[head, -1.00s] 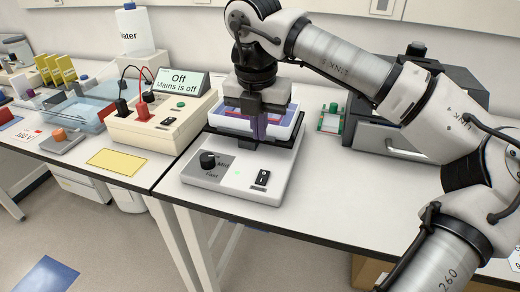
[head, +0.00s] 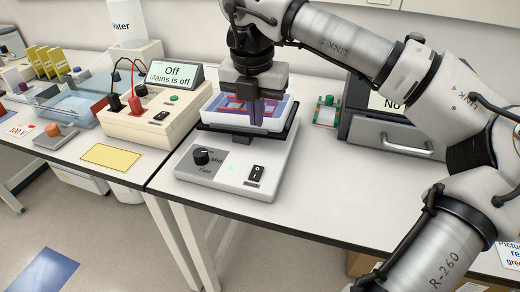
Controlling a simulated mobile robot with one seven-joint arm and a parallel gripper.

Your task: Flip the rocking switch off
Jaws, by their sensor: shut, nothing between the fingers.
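The rocking switch (head: 257,174) is a black rocker on the front right of a white rocking shaker (head: 225,180). Left of it are a small lit green light (head: 231,168) and a black speed knob (head: 201,157). A white tray (head: 210,112) with purple and red contents sits on the shaker's black platform. My gripper (head: 257,122) points down over the tray, behind and above the switch, with its fingers shut and empty. It hides part of the tray. I cannot tell whether the fingertips touch the tray's contents.
A cream power supply (head: 130,128) with a display reading "Off, Mains is off" stands left of the shaker. A yellow pad (head: 112,156) lies in front of it. A dark machine with a drawer (head: 390,135) and a small green board (head: 326,112) stand right. The table's front right is clear.

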